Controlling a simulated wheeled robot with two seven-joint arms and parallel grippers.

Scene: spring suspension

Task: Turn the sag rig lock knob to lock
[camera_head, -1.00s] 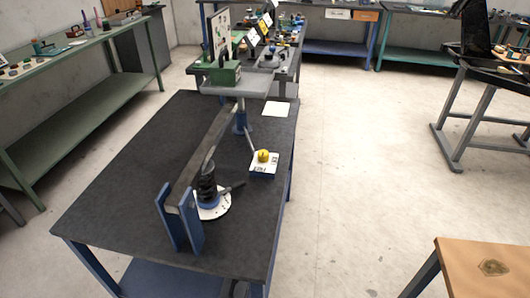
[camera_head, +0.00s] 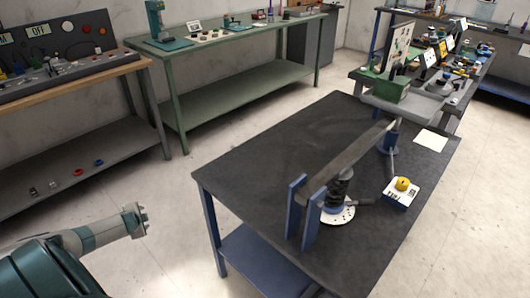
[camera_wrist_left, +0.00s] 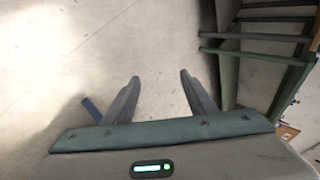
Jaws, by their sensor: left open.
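The sag rig stands on a dark-topped table (camera_head: 265,160) in the head view. It has two blue upright plates (camera_head: 303,212), a long grey beam (camera_head: 350,155) and a black coil spring (camera_head: 340,190) on a white round base (camera_head: 338,215). A yellow knob (camera_head: 402,184) sits on a small white box (camera_head: 398,197) at the right of the rig; its setting is too small to read. In the left wrist view my left gripper (camera_wrist_left: 158,82) is open and empty above bare floor. It is well away from the knob. My right gripper is not in view.
A green bench (camera_head: 225,98) stands at the back left, and a wood-topped bench (camera_head: 75,80) with a switch panel at the far left. A green-and-grey device (camera_head: 390,88) is at the table's far end. Floor (camera_head: 170,225) between my left arm and the table is free.

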